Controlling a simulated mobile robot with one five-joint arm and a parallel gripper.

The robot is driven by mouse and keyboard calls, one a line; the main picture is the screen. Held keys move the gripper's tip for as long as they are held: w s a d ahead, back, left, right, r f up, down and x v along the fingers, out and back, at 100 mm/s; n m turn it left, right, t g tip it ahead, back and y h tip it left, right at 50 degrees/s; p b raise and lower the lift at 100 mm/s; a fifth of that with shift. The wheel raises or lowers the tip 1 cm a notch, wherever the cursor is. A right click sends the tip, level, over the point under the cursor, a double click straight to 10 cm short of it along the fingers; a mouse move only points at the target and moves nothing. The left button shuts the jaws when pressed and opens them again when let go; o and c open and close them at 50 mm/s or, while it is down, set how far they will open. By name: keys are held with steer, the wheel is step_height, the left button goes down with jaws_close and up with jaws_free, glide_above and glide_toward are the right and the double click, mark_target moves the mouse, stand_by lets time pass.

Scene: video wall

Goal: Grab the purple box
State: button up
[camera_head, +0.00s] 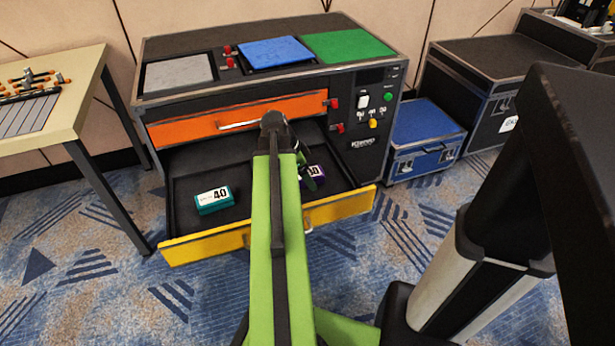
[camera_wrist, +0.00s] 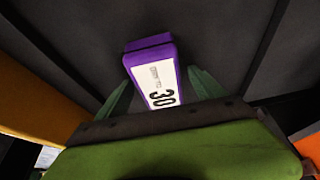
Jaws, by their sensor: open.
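The purple box (camera_wrist: 150,50) has a white label reading 30. In the wrist view it lies on the dark drawer floor, its near end between the two green fingers of my gripper (camera_wrist: 160,88). The fingers are open, one on each side, with visible gaps at the box. In the head view the purple box (camera_head: 316,175) lies in the right part of the open yellow-fronted drawer (camera_head: 190,246), partly hidden behind my green arm and gripper (camera_head: 306,172).
A teal box (camera_head: 213,201) labelled 40 lies in the drawer's left part. The orange drawer (camera_head: 238,118) above is shut. A blue case (camera_head: 425,140) stands right of the cabinet, a table (camera_head: 70,95) to the left. Patterned carpet in front is clear.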

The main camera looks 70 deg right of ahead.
steer(key=shift+f, duration=0.2)
steer(key=c, duration=1.6)
steer(key=shift+c, duration=0.2)
steer(key=shift+r, duration=0.15)
